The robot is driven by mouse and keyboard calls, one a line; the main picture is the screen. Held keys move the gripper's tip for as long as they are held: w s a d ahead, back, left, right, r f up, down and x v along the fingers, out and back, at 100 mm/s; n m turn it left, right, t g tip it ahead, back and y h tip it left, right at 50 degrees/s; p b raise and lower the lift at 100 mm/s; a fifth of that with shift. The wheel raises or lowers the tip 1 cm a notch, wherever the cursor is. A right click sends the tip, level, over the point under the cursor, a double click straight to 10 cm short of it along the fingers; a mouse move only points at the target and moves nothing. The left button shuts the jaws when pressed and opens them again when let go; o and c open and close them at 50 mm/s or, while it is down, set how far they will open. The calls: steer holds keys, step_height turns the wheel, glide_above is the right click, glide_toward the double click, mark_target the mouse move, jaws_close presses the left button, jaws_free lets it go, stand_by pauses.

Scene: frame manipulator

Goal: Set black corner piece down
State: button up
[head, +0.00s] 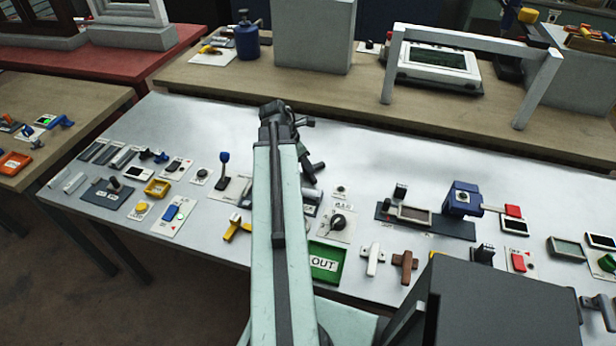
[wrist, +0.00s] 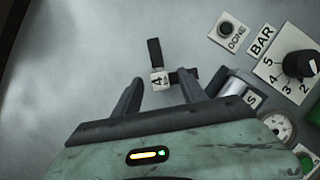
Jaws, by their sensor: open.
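The black corner piece (wrist: 154,52) shows in the wrist view as an L of two dark arms with a white tag marked 4 at the corner. It appears to lie on the pale grey tabletop, just ahead of and partly between my fingertips. My gripper (wrist: 159,80) is open, one finger to each side of the tagged corner. I see a gap on the left; on the right, I cannot tell whether the finger touches the short arm. In the head view my gripper (head: 313,172) is small and dark beyond my arm, and I cannot make out the corner piece there.
To the right in the wrist view are a DONE button (wrist: 226,29), a BAR label (wrist: 262,39), a numbered dial (wrist: 296,66) and a round gauge (wrist: 278,126). A green OUT tray (head: 325,262) sits at the table's front. The tabletop left of the piece is clear.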

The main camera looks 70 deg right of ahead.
jaws_close()
steer(key=shift+r, duration=0.15)
